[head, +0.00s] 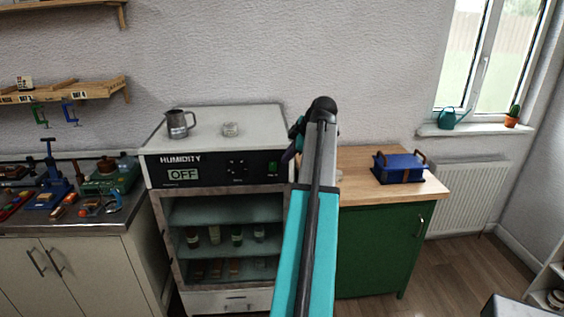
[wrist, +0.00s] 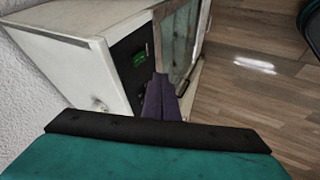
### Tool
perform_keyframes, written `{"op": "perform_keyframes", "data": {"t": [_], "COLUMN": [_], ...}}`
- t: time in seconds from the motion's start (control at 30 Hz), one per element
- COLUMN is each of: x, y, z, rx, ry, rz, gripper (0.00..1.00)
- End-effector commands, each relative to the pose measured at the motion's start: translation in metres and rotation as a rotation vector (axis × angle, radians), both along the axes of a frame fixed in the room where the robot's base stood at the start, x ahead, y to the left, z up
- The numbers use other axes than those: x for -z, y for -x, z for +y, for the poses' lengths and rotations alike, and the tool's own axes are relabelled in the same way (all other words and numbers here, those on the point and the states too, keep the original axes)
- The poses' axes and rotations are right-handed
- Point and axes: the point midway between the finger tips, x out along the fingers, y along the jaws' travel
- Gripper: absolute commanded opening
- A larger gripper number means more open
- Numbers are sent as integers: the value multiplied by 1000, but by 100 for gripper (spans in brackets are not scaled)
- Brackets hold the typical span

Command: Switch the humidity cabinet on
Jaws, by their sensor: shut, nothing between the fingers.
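The humidity cabinet (head: 217,165) stands against the wall, with a white top, a black front panel and a glass-fronted compartment below. Its display (head: 183,174) reads OFF. A green switch (head: 272,167) sits at the right end of the panel; it also shows in the wrist view (wrist: 139,58). My gripper (wrist: 161,82) is shut and empty, with its purple fingers close to the panel, just beside the green switch in the wrist view. Whether the fingers touch the panel I cannot tell. In the head view my arm hides most of the gripper, at the cabinet's right edge.
A metal jug (head: 178,124) and a small glass dish (head: 231,129) stand on the cabinet top. A green cupboard (head: 385,245) with a wooden top bears a blue case (head: 399,167) to the right. A bench (head: 40,218) with tools stands to the left.

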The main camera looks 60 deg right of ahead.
Motion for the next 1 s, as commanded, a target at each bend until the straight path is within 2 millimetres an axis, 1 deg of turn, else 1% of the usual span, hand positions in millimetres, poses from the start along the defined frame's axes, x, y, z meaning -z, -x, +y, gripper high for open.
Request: {"op": "perform_keyframes", "data": {"t": [0.27,1.0], "x": [15,79], "y": [-11,-54], "z": [-3,-15], "rx": [0,-1], "ry": [-2,-1], "rz": [1,1], "gripper": [0,0]}}
